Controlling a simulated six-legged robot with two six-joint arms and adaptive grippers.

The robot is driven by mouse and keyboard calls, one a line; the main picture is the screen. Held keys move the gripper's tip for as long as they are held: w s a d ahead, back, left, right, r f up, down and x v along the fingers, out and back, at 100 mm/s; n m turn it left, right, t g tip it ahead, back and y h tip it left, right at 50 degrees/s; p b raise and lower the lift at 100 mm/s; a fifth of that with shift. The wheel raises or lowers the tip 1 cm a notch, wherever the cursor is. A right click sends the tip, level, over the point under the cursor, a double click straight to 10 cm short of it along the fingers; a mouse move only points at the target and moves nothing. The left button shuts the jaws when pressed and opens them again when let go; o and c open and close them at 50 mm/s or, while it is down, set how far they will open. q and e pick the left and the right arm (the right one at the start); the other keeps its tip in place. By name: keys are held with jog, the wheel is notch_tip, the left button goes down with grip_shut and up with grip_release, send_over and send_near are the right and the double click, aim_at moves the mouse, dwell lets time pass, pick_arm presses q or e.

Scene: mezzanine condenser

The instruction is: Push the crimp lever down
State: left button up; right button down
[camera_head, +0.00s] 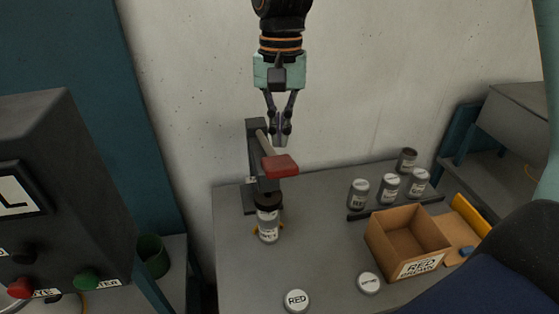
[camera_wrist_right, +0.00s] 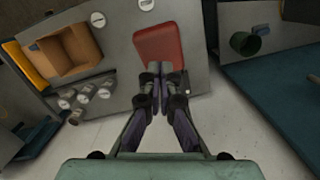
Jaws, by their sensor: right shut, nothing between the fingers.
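The crimp lever is a grey arm with a red handle pad (camera_head: 280,166), on a dark upright press (camera_head: 255,150) at the back left of the grey table. The red pad also shows in the wrist view (camera_wrist_right: 158,45), just beyond my fingertips. A labelled can (camera_head: 267,222) stands upright under the press head. My right gripper (camera_head: 280,143) is shut and empty, pointing down above the red pad. I cannot tell whether the tips touch it. My left gripper is not in view.
An open cardboard box (camera_head: 408,240) labelled RED stands on the right. A dark control box (camera_head: 45,190) with buttons is at the left.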

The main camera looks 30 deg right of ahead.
aim_at(279, 160)
notch_tip(279, 160, down, 2)
jog(key=shift+a+f, duration=0.15)
jog(key=shift+f, duration=0.2)
jog(key=shift+f, duration=0.2)
jog(key=shift+f+b, duration=0.6)
jog(key=shift+f, duration=1.4)
